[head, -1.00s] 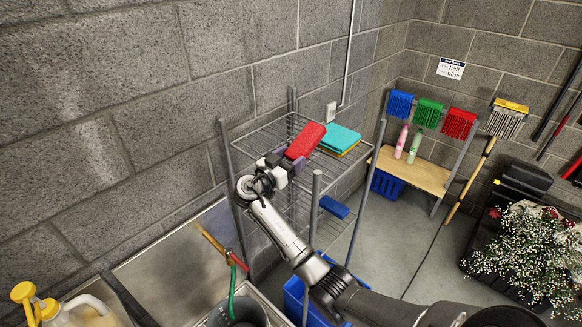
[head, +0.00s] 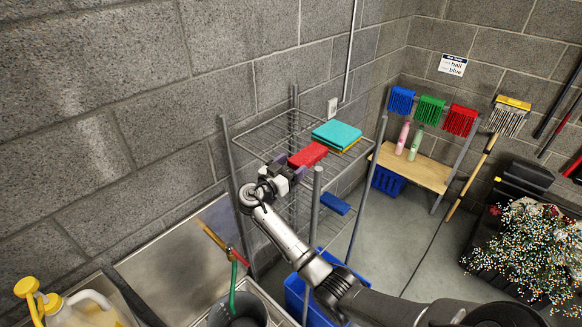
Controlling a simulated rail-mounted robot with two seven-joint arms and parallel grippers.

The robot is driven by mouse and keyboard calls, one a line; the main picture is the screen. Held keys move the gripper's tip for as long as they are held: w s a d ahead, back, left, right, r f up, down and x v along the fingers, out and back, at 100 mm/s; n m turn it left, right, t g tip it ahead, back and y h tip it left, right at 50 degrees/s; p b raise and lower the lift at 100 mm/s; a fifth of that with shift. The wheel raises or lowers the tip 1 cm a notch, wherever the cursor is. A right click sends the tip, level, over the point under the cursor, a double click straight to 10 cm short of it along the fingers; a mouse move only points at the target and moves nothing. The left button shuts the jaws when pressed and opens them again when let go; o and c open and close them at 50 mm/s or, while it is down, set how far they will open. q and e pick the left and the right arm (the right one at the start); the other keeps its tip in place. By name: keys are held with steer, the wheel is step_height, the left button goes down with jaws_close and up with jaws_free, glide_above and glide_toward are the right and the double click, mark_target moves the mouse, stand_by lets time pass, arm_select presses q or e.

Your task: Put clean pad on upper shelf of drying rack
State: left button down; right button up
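The drying rack (head: 262,139) is a grey wire rack with upright posts against the block wall. A red pad (head: 308,154) lies about level at the upper shelf's near side. I cannot tell whether it touches the wires. My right gripper (head: 287,168) has its dark fingers at the pad's near end, one on each side, and appears shut on it. A teal pad (head: 337,132) lies on a yellow pad (head: 352,145) on the upper shelf, just beyond the red one. A blue pad (head: 335,203) lies on the lower shelf. My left gripper is not in view.
A sink with a dark bucket (head: 238,313) and a green hose is at the lower left, beside a yellow-capped jug (head: 85,312). A blue bin (head: 296,292) stands below the rack. The upper shelf's left part is bare. Brushes hang on the right.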

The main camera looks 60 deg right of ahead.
steer(key=shift+o, duration=1.4)
steer(key=shift+r, duration=0.1)
steer(key=shift+r+p, duration=0.2)
steer(key=shift+p, duration=0.15)
steer(key=w+a+f+b, duration=0.2)
steer(key=a+b, duration=0.2)
steer(key=a, duration=0.7)
steer(key=s+a+f+n+t+y, duration=0.3)
steer(key=s+a+f+n+y, duration=0.2)
steer(key=s+f+n, duration=0.45)
steer(key=s+a+f+n+t+y, duration=0.4)
steer(key=s+a+f+y, duration=0.15)
steer(key=f, duration=0.75)
steer(key=s+a+n+y, duration=0.4)
steer(key=s+a, duration=0.3)
steer(key=s, duration=0.2)
steer(key=s+a+f+n+y, duration=0.1)
steer(key=s+a+n+y, duration=0.3)
steer(key=s, duration=0.5)
steer(key=a, duration=0.2)
steer(key=shift+s+a+y, duration=0.15)
steer(key=shift+a+y, duration=0.2)
